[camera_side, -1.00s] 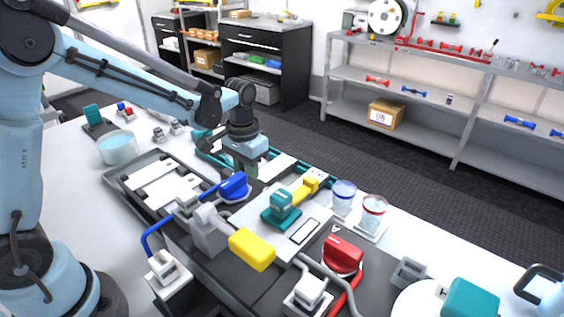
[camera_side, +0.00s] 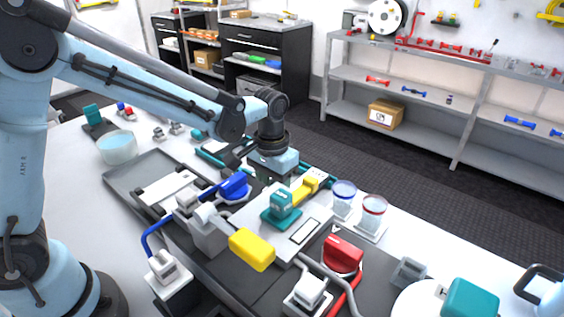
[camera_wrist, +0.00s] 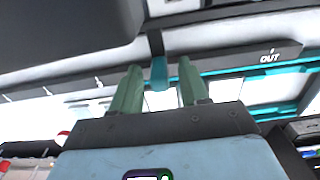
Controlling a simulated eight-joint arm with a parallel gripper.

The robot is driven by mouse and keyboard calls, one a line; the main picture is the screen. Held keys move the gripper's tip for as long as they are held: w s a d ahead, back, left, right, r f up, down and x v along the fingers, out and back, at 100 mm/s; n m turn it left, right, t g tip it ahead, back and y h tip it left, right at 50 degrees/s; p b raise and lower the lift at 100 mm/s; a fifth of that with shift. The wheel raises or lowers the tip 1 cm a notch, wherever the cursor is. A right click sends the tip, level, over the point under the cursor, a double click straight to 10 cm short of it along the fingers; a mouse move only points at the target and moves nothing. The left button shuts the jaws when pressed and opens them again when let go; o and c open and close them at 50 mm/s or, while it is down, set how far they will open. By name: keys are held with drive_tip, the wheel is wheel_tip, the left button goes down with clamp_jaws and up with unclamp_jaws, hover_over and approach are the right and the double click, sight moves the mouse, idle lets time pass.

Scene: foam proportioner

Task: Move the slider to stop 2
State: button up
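In the wrist view, the two green fingers of my gripper (camera_wrist: 160,66) stand apart. A small teal tab (camera_wrist: 159,73) shows between their tips, with a gap on each side; I cannot tell its depth. A teal-edged rail frame (camera_side: 322,178) runs beneath my gripper and is partly hidden by it. I cannot tell for sure which part is the slider, and no stop numbers are readable.
A yellow lever (camera_side: 251,249), a blue knob (camera_side: 234,186) and a red knob (camera_side: 342,254) stand up from the panel nearby. An "OUT" label (camera_wrist: 270,57) shows in the wrist view.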

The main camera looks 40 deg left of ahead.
wheel_tip(320, 180, up, 12)
idle(0.8)
